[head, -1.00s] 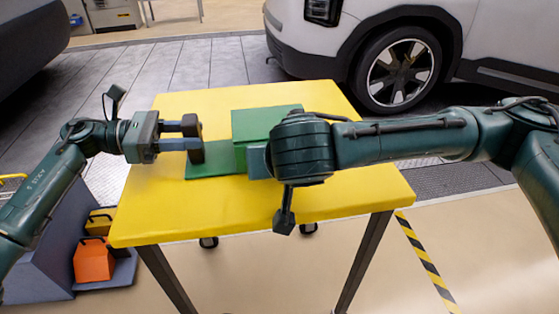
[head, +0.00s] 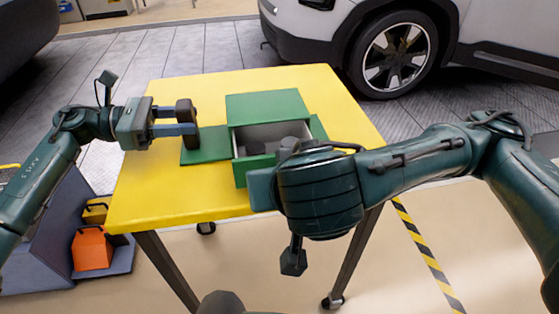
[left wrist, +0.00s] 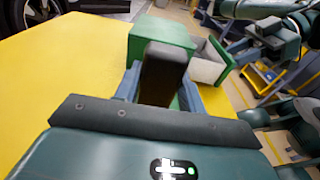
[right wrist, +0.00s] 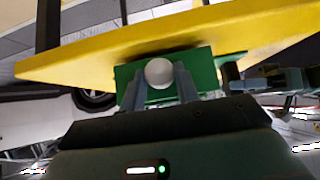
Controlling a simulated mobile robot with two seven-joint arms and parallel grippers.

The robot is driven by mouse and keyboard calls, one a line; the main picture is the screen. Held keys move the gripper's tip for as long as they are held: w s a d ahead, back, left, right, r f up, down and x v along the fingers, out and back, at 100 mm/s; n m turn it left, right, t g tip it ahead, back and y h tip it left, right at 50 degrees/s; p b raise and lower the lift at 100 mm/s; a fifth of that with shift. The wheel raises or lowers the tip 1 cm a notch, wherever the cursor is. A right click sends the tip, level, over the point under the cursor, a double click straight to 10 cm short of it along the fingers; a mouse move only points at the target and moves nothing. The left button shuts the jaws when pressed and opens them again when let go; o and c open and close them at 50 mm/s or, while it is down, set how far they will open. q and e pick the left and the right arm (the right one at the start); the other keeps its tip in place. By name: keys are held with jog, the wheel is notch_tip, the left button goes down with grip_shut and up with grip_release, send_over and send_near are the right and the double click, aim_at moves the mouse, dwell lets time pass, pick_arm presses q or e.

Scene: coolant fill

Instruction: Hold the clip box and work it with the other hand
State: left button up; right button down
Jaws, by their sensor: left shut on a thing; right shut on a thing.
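The clip box (head: 265,104) is a green block on the table with a low green plate (head: 205,148) at its left. Its drawer (head: 238,170), green in front and pale inside, is slid out toward me. Grey rounded pieces (head: 257,147) show in it. My right gripper (right wrist: 159,85) is shut on the pale round knob (right wrist: 159,71) of the green drawer front. In the head view my right wrist hides that grip.
The yellow table (head: 160,195) has free room left of and behind the box. A white car (head: 400,30) stands behind the table. Striped floor tape (head: 420,247) runs at the right.

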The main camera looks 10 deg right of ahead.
jog(key=c, duration=1)
grip_release()
jog(key=shift+c, duration=0.2)
notch_tip(320, 180, up, 10)
pick_arm(q)
jog(key=o, duration=1)
jog(key=shift+c, duration=0.2)
